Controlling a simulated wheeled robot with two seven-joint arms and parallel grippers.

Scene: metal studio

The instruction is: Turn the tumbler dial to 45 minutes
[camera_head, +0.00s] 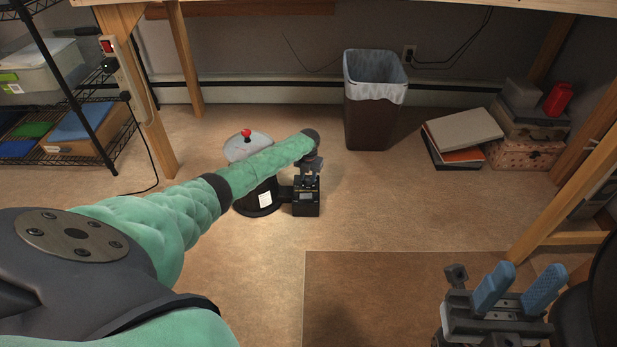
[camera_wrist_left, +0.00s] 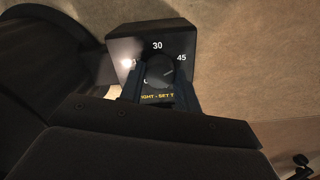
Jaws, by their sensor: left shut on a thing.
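The tumbler (camera_head: 262,190) stands on the floor in the middle of the head view, a dark drum with a grey lid and a red knob on top. Its black control box (camera_head: 306,208) sits at its right side. In the left wrist view the box face (camera_wrist_left: 180,42) shows the marks 30 and 45. The round dial (camera_wrist_left: 160,72) is partly hidden between the fingers of my left gripper (camera_wrist_left: 160,88), which is shut on it. The dial's pointer is hard to read. My right gripper (camera_head: 517,290) is apart from the tumbler at the lower right, its blue fingers spread open.
A bin with a white liner (camera_head: 374,95) stands behind the tumbler to the right. Books (camera_head: 462,135) and boxes (camera_head: 515,145) are stacked at the right. A wire shelf (camera_head: 60,120) stands at the left. The floor around the tumbler is clear.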

